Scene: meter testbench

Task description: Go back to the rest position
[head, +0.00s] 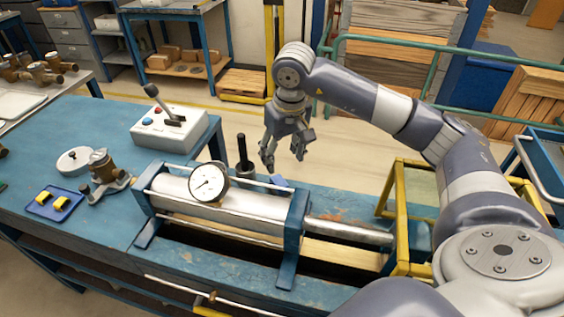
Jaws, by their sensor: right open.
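My right gripper (284,156) hangs above the back edge of the blue bench, pointing down, open and empty. It is behind the bench cylinder with the round dial gauge (209,182) and to the right of a black upright handle (243,152). My right arm arches in from the lower right. My left gripper does not show.
The blue bench (105,125) carries a control box with a lever (168,128), a brass meter (101,168), a white disc (73,160) and a blue tray with yellow pieces (54,203). A yellow frame (401,215) stands at the right. Green railing (400,42) runs behind my arm.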

